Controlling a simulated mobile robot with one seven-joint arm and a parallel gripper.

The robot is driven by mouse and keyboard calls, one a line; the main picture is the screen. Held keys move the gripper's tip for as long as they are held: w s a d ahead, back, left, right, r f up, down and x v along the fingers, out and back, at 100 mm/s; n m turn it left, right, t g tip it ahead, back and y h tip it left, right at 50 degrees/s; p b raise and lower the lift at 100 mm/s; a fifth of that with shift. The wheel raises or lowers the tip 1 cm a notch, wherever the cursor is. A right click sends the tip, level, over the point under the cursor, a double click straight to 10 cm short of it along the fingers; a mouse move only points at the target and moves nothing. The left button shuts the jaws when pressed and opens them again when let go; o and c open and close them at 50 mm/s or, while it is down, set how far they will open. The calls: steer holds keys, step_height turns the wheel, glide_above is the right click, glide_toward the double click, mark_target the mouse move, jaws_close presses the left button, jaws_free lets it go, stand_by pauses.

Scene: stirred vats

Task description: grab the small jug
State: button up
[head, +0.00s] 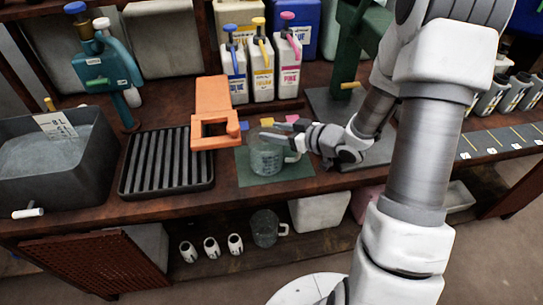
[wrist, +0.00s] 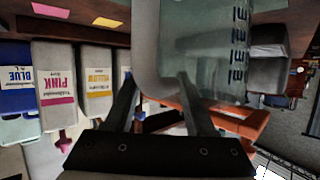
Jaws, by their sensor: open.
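A clear glass jug (head: 265,160) with measuring marks stands upright on a green mat (head: 247,179) on the bench, its handle on the right. My gripper (head: 283,145) reaches in from the right, with its fingers at the jug's upper part and handle side. In the wrist view the jug (wrist: 205,45) fills the upper middle, just beyond the fingertips of my open gripper (wrist: 157,85). I cannot tell whether a finger touches it. A second clear jug (head: 265,228) with a handle stands on the lower shelf; I cannot tell which jug is smaller.
An orange stand (head: 213,100) is just behind and left of the mat. A black ribbed rack (head: 168,162) and a grey basin (head: 60,155) lie further left. Blue, yellow and pink labelled canisters (head: 262,70) stand behind. Small white items (head: 211,247) sit on the lower shelf.

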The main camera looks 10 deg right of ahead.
jaws_close()
stand_by(1.4)
